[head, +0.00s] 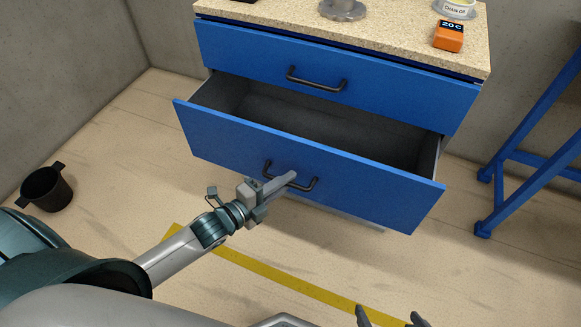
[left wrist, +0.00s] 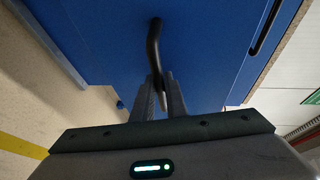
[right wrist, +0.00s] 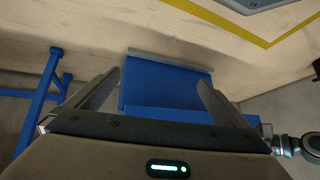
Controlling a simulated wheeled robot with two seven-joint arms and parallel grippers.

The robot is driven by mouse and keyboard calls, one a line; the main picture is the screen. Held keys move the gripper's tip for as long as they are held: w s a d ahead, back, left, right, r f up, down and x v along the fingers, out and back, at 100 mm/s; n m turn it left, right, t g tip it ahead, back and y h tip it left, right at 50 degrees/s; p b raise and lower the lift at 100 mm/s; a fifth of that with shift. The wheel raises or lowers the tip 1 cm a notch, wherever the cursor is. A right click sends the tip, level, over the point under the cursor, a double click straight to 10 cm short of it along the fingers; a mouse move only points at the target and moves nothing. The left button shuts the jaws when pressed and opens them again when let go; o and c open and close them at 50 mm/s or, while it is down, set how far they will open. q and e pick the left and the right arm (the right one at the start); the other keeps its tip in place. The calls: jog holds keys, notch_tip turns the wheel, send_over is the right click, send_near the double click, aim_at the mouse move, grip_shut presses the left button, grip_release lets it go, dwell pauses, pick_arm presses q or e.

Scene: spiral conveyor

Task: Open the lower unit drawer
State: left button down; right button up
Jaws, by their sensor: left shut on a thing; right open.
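The blue lower drawer (head: 312,165) of the unit is pulled out, and its empty grey inside shows in the head view. Its black bar handle (head: 304,185) is on the front. My left gripper (head: 290,177) is shut on this handle; the left wrist view shows the handle (left wrist: 154,45) between its fingers (left wrist: 161,95). The upper drawer (head: 330,75) is closed, with its own black handle (head: 316,82). My right gripper (head: 392,318) is open and empty at the bottom edge of the head view. In the right wrist view its fingers (right wrist: 160,95) are spread apart.
The speckled worktop (head: 390,35) carries an orange device (head: 449,36), a grey metal part (head: 342,9) and a white container (head: 456,8). A blue frame (head: 530,150) stands at the right. A black bucket (head: 46,188) is on the floor at the left.

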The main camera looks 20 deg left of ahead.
pick_arm(q)
jog(key=s+p, duration=0.2)
jog(key=s, duration=0.4)
pick_arm(e)
jog(key=shift+s+d+f+g+h, duration=0.1)
jog(key=shift+s+d+g+h, duration=0.1)
jog(key=shift+s+d+g, duration=0.25)
jog(key=shift+s+d+f+g+h, duration=0.15)
jog(key=shift+s+d+g+h, duration=0.05)
jog(key=shift+d, duration=0.4)
jog(key=shift+s+d+f+g+h, duration=0.1)
jog(key=shift+s+d+g+h, duration=0.1)
jog(key=shift+s+d+g, duration=0.25)
pick_arm(q)
jog(key=shift+a+f, duration=0.1)
pick_arm(e)
jog(key=shift+w+d, duration=0.1)
pick_arm(q)
jog(key=c, duration=1.8)
grip_release()
jog(key=shift+o, duration=0.2)
jog(key=v, duration=1.7)
jog(key=shift+r+p, duration=0.2)
jog(key=shift+p, duration=0.15)
pick_arm(e)
jog(key=shift+d, duration=0.4)
